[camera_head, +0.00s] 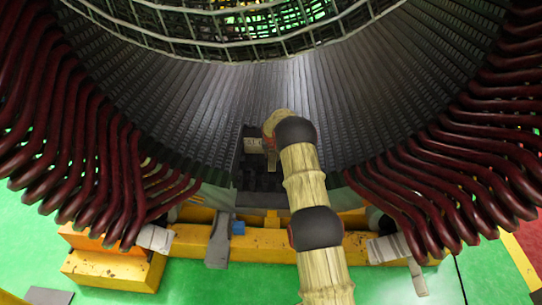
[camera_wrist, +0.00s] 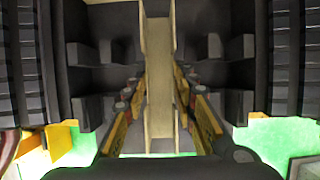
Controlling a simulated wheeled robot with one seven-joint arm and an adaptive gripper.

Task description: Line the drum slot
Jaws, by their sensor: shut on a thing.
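The drum (camera_head: 190,100) is a large grey curved wall with many narrow slots, filling the upper part of the head view. My gripper (camera_wrist: 160,90) has one finger on each side of a long beige channel-shaped liner strip (camera_wrist: 158,60) and is shut on it. The strip runs lengthwise up the middle of the wrist view, its raised edges along both sides. My arm reaches to the drum's lower middle in the head view, where my gripper is mostly hidden behind it. I cannot tell whether the strip touches a slot.
Dark red coil bars (camera_head: 60,140) crowd the drum's left side, and more coil bars (camera_head: 470,170) crowd its right. A yellow base beam (camera_head: 190,245) runs below. In the wrist view, dark stepped blocks (camera_wrist: 90,110) and similar blocks (camera_wrist: 235,105) flank my fingers closely.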

